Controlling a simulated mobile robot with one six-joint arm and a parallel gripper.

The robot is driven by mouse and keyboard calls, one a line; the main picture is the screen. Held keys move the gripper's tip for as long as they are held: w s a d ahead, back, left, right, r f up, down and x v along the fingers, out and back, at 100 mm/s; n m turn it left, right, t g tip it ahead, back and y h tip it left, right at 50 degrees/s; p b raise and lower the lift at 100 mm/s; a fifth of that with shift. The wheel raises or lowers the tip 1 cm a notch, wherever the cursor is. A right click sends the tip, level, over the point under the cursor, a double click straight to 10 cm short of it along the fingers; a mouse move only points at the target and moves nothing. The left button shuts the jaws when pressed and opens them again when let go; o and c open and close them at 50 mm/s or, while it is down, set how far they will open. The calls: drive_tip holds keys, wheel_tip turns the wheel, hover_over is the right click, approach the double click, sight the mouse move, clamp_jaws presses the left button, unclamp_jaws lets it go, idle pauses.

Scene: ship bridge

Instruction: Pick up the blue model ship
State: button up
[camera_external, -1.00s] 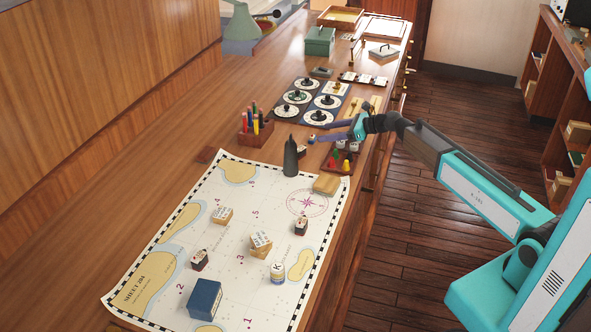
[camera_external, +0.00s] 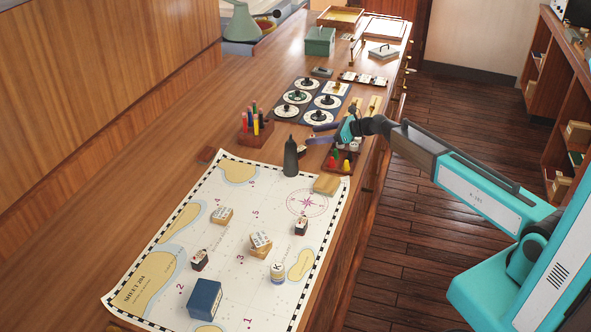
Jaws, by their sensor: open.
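My gripper (camera_external: 317,134) is open above the brown table, just past the far edge of the chart. Its two blue-grey fingers point left and stand apart, one above the other in the picture. A small dark and tan object (camera_external: 303,151) sits close to the lower finger and is partly hidden by it. I cannot tell whether it is the blue model ship or whether a finger touches it. Two small dark blocks with red and white marks, one at left (camera_external: 200,260) and one at right (camera_external: 301,226), stand on the chart. No clear ship shape shows.
The chart (camera_external: 222,276) holds a dark blue box (camera_external: 204,300), tan blocks and a round lettered piece (camera_external: 278,272). A dark bottle (camera_external: 290,158) stands near the gripper. A pen rack (camera_external: 256,129) is left, a tray with coloured pieces (camera_external: 341,161) below, dial boards (camera_external: 311,98) behind.

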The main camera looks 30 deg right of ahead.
idle(0.3)
drive_tip(key=c, duration=1.1)
drive_tip(key=shift+o, duration=0.2)
drive_tip(key=shift+r, duration=0.15)
wheel_tip(320, 180, up, 10)
drive_tip(key=b, duration=0.2)
